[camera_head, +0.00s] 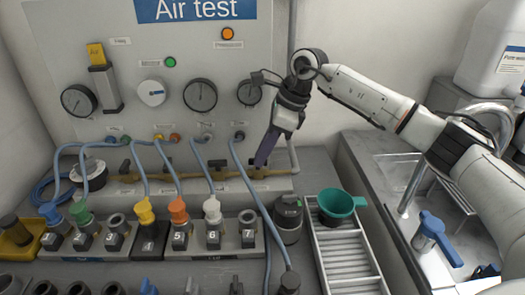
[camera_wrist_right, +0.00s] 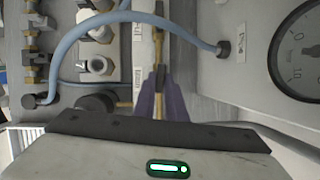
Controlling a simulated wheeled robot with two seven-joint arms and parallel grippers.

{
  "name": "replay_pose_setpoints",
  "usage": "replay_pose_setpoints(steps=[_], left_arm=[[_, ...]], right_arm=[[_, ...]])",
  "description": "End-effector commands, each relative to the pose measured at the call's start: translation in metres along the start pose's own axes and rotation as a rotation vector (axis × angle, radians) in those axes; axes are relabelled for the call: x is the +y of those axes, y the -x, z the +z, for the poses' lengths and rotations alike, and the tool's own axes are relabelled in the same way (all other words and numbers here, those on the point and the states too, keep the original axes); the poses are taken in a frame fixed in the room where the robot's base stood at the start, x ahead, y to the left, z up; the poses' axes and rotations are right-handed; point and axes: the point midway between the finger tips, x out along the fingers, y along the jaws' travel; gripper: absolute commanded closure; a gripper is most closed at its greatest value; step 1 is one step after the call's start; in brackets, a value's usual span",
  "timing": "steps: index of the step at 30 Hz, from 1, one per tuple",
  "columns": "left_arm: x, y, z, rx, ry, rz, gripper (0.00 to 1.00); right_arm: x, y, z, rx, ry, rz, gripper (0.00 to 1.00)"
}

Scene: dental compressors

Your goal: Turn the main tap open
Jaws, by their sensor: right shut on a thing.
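My right gripper (camera_head: 264,160) reaches down to the right end of the brass pipe (camera_head: 210,174) at the foot of the panel. Its dark purple fingers are shut on the main tap there. The fingers hide most of the tap, so its handle angle cannot be read. In the right wrist view the fingers (camera_wrist_right: 160,90) point up along the brass pipe (camera_wrist_right: 158,48), with the tap between them. Small dark-handled valves (camera_head: 170,165) sit along the pipe to the left. My left gripper is not in view.
Blue hoses (camera_head: 243,178) hang from the panel close to my right gripper. Numbered sockets with coloured fittings (camera_head: 178,212) stand in front. A green funnel (camera_head: 336,203) and a dark cylinder (camera_head: 288,215) stand at right, beside a sink (camera_head: 430,215). Gauges (camera_head: 200,95) line the panel.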

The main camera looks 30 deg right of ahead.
Motion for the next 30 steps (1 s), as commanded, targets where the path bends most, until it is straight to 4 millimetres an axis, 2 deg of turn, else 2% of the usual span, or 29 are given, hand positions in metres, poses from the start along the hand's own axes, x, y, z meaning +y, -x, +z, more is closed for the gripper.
replay_pose_setpoints(steps=[10,26,27,30], left_arm=[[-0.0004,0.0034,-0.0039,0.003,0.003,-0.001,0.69],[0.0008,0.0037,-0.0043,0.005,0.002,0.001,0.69],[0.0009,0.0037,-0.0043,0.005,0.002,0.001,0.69],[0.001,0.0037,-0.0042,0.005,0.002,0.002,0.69]], right_arm=[[-0.0026,0.0018,0.0015,-0.002,0.129,0.048,1.0],[-0.0027,0.0013,0.0014,-0.002,0.152,0.057,1.0],[-0.0027,0.0013,0.0015,-0.002,0.152,0.057,0.86],[-0.0025,0.0011,0.0012,-0.001,0.151,0.057,0.7]])
